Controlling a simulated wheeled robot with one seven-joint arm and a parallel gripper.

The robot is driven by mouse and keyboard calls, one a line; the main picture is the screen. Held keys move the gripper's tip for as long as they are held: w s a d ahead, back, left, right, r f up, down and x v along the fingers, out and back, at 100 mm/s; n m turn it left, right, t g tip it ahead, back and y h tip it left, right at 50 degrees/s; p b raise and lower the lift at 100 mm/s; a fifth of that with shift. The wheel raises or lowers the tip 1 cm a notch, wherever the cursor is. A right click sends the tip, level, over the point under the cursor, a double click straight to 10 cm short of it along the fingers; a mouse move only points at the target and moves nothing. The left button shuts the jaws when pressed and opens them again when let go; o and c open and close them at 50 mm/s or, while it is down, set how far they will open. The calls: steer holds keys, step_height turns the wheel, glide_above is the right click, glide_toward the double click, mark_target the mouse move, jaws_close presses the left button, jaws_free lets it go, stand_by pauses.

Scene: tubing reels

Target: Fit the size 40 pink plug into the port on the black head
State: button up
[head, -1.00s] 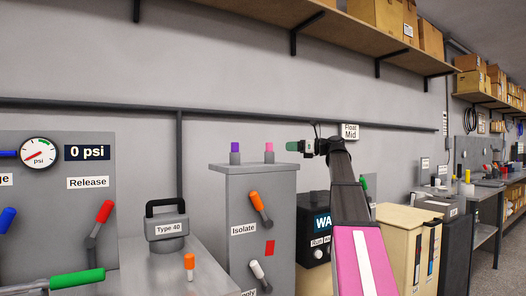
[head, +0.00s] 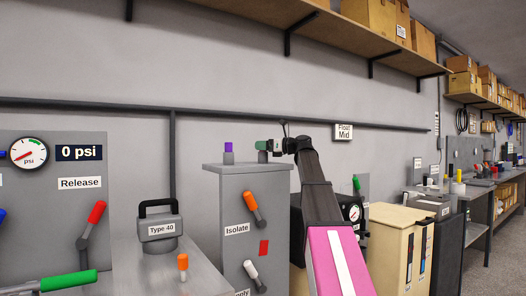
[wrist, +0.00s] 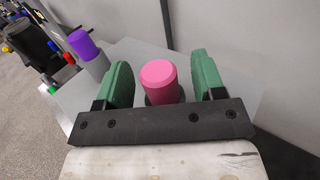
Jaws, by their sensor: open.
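The pink plug (wrist: 158,80) stands upright in a dark holder on top of the grey cabinet, seen in the wrist view between my gripper's two green fingers. My gripper (wrist: 160,84) is open, with a finger on each side of the plug and a gap on both sides. In the head view my gripper (head: 268,145) is over the cabinet's right side and hides the plug's pink part.
A purple plug (head: 228,147) stands on the cabinet (head: 225,182) left of the pink one; it also shows in the wrist view (wrist: 82,45). An orange plug (head: 183,262) stands on the bench. The wall rises close behind the cabinet.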

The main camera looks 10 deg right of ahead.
steer(key=c, duration=1)
steer(key=shift+r, duration=0.1)
